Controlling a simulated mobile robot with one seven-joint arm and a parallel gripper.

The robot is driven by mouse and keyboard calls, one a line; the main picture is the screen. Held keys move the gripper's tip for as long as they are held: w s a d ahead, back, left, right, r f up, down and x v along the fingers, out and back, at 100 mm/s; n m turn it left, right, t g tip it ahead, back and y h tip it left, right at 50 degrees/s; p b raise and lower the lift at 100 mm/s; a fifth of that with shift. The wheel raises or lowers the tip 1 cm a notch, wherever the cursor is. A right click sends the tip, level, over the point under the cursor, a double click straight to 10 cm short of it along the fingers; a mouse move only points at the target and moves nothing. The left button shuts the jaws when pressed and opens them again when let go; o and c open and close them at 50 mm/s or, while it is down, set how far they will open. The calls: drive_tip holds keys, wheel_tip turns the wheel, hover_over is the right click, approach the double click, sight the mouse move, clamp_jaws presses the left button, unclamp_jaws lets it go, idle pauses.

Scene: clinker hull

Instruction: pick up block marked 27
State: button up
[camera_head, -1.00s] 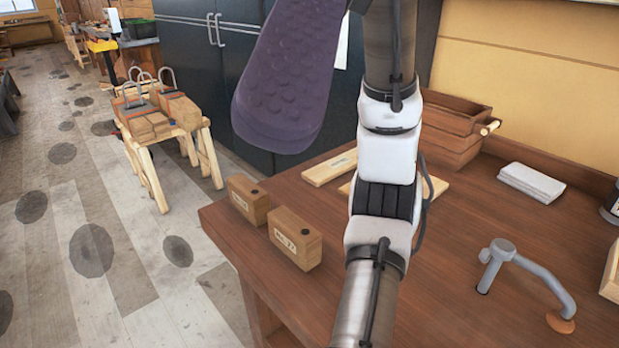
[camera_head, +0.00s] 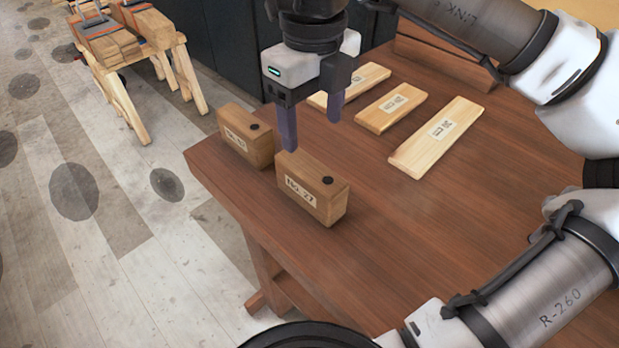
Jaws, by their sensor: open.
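The block marked 27 (camera_head: 325,206) is a brown wooden block near the table's left edge, with a pale label on its long side and a dark round spot on top. It stands by itself on the table. My gripper (camera_head: 312,128) is open and points down, with two dark purple fingers apart and nothing between them. In the picture it is just above and behind the block. The left fingertip appears close to the block's far top edge; whether they touch I cannot tell.
A similar block (camera_head: 246,138) stands just left, its label hard to read. Three flat labelled boards (camera_head: 413,160) lie behind to the right. The wooden table (camera_head: 400,240) is bare at front and right. A sawhorse (camera_head: 115,95) stands on the floor at upper left.

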sight(310, 168)
wheel_tip(310, 168, down, 5)
drive_tip(key=shift+w+a+f+p, duration=0.1)
drive_tip(key=shift+f+p, duration=0.3)
drive_tip(key=shift+f, duration=0.95)
drive_tip(key=shift+w+a+f+p, duration=0.1)
drive_tip(key=shift+f+p, duration=0.3)
drive_tip(key=shift+f, duration=0.95)
drive_tip(key=shift+c, duration=0.5)
drive_tip(key=c, duration=1.2)
